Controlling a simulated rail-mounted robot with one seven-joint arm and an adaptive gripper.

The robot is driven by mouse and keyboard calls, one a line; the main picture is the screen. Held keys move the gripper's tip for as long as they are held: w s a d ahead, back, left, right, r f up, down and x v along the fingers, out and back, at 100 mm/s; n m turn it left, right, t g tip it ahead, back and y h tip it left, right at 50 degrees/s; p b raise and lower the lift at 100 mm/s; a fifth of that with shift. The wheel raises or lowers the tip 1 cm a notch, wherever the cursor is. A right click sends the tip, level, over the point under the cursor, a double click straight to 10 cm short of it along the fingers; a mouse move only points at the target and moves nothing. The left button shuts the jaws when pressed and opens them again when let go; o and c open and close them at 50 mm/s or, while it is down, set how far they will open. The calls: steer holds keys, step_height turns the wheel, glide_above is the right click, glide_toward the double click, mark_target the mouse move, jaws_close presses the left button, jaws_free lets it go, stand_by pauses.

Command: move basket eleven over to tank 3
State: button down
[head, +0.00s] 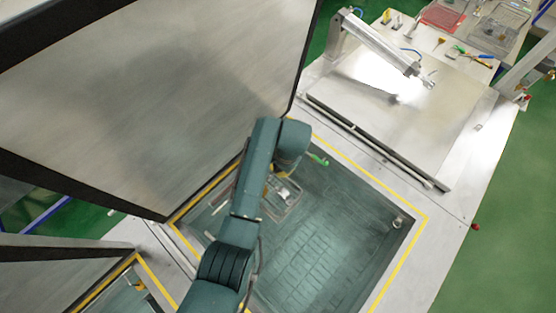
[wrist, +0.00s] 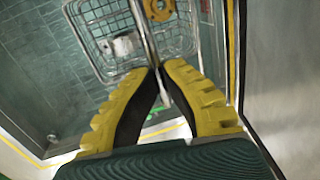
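A wire basket (head: 291,209) shows in the head view inside or just over the open middle tank (head: 412,233), near its left side, partly hidden by my arm. In the wrist view the basket (wrist: 192,45) holds a small pale metal part (wrist: 122,44) and a yellow round piece (wrist: 158,9). No number is readable on it. My gripper (wrist: 160,68) has its yellow fingers drawn together around the basket's upright handle bar. In the head view my gripper is mostly hidden behind my arm. I cannot tell which tank is tank 3.
The middle tank's big lid (head: 150,100) stands raised at the left. Another open tank (head: 125,300) is at lower left, with its own raised lid (head: 50,275). At upper right a flat lid (head: 410,120) with a cylinder (head: 375,42) is shut. Baskets (head: 498,28) and tools lie beyond.

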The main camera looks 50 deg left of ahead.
steer(key=d+b+x, duration=0.3)
steer(key=b+x, duration=0.9)
steer(key=x, duration=0.2)
steer(key=w+d+f+b+x, duration=0.1)
steer(key=d+b+x, duration=0.1)
steer(key=b+x, duration=1)
steer(key=w+d+f+b+x, duration=0.1)
steer(key=d+b+x, duration=0.2)
steer(key=b+x, duration=0.9)
steer(key=x, duration=0.3)
steer(key=shift+w+f, duration=0.25)
steer(key=shift+f, duration=0.1)
stand_by(1.2)
steer(key=shift+d+f+b, duration=0.15)
steer(key=shift+f+b, duration=0.25)
steer(key=shift+f, duration=0.05)
stand_by(0.4)
